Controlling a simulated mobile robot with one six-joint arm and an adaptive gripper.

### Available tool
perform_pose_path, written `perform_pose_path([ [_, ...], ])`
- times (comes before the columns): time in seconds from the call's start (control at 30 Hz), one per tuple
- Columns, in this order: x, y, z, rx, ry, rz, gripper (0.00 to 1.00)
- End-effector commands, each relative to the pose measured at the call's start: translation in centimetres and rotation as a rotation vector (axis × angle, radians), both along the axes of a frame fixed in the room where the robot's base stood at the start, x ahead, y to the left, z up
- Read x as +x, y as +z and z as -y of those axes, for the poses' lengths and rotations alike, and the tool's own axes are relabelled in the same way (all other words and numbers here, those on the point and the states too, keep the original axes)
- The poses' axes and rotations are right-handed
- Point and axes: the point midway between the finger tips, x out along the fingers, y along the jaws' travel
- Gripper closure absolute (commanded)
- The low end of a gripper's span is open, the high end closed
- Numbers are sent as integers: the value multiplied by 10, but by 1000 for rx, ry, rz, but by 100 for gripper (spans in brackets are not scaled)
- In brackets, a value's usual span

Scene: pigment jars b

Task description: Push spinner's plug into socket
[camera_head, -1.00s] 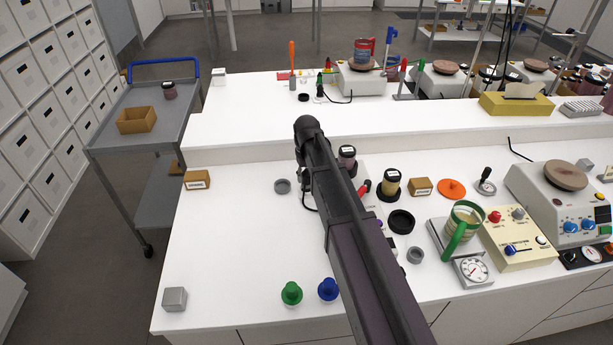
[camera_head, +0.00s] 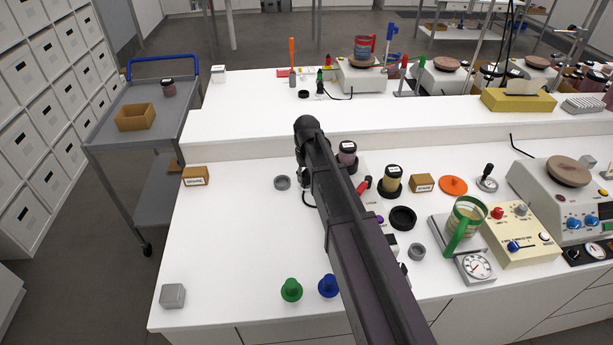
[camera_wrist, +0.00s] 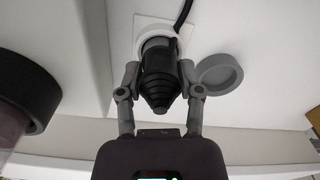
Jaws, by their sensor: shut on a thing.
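In the wrist view my gripper (camera_wrist: 159,82) is shut on a black ribbed plug (camera_wrist: 158,92), one finger on each side. The plug's narrow stepped end faces the camera. Its wide end meets a round white collar on a square white plate, which looks like the socket (camera_wrist: 145,28). I cannot tell how deep the plug sits. A black cable (camera_wrist: 183,14) runs from beside the collar to the top edge. I cannot tell which device is the spinner.
A grey round dish (camera_wrist: 219,74) is close by the right finger. In the head view, green (camera_head: 291,289) and blue (camera_head: 328,286) knobbed pieces stand near the front edge. The left bench top is mostly clear.

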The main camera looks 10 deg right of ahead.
Motion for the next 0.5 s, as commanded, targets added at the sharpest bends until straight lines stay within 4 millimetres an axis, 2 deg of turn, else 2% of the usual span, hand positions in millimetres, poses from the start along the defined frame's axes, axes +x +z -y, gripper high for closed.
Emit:
perform_pose_path([
  [0.27, 0, -6, 0, 0, 0, 0, 99],
  [0.3, 0, -5, 0, 0, 0, 0, 41],
  [0.4, 0, -4, 0, 0, 0, 0, 12],
  [0.5, 0, -4, 0, 0, 0, 0, 12],
])
